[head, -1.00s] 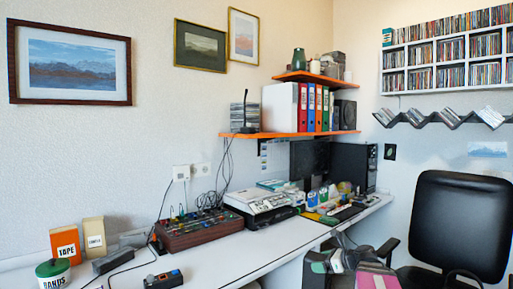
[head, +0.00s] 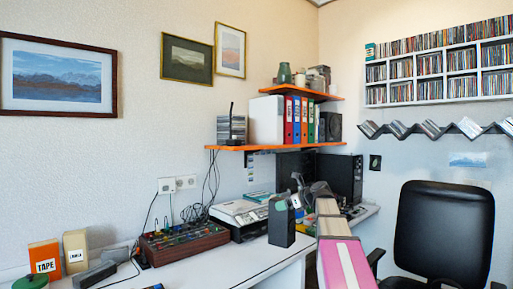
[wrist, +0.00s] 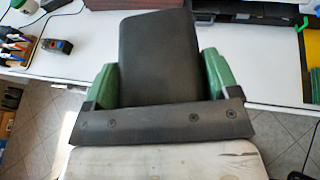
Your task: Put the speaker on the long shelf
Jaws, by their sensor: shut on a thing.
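My gripper (head: 292,203) is shut on a dark grey, box-shaped speaker (head: 281,222), held roughly upright above the desk's front part. In the wrist view the speaker (wrist: 160,60) sits between the two green fingers, touching both. The long shelf (head: 270,147) is the lower orange board on the back wall, behind and above the speaker. It bears a stack of disc cases (head: 231,129), a white box, coloured binders (head: 300,120) and a black box (head: 330,126) at its right end.
A shorter orange shelf (head: 302,92) with pots is above the long shelf. The desk (head: 225,268) holds a mixer (head: 184,242), a printer-like machine (head: 238,213), a monitor and a computer tower (head: 343,176). A black chair (head: 442,230) stands at right.

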